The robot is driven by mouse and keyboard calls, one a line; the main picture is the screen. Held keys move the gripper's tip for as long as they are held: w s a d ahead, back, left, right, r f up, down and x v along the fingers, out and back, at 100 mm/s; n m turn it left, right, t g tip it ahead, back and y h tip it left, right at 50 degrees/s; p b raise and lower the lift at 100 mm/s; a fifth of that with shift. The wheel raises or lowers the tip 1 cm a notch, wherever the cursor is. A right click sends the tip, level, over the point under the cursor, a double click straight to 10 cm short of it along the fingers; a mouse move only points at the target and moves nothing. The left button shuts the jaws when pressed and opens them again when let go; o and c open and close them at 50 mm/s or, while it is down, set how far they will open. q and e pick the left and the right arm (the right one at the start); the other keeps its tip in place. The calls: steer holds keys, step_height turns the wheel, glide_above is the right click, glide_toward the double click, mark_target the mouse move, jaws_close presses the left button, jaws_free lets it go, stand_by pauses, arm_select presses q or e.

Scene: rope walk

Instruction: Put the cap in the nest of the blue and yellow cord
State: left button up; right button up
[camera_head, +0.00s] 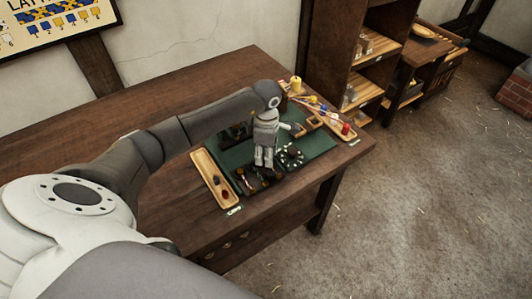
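My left arm comes in from the left, and its gripper (263,162) points down over the green mat (312,146) on the bench. At this size I cannot tell whether its fingers are apart or closed on anything. A long wooden tray (205,166) at the mat's left edge holds a few small dark and red pieces, which may be caps. Small dark round things (290,155) stand on the mat just right of the gripper. Coloured pieces, yellow, blue and red, lie along the mat's far right side. I cannot make out a blue and yellow cord nest. My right gripper is out of view.
The dark wooden bench (165,107) has free room at its back left. A yellow spool-like piece (296,84) stands by the mat's far edge, and a red one (346,129) at the right. Wooden shelves (375,50) stand behind the bench's right end.

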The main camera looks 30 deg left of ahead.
arm_select(q)
steer(key=shift+r, duration=0.1)
steer(key=shift+r+p, duration=0.5)
steer(key=shift+p, duration=0.15)
step_height(320, 180, up, 12)
steer(key=b, duration=0.3)
steer(key=shift+s, duration=0.1)
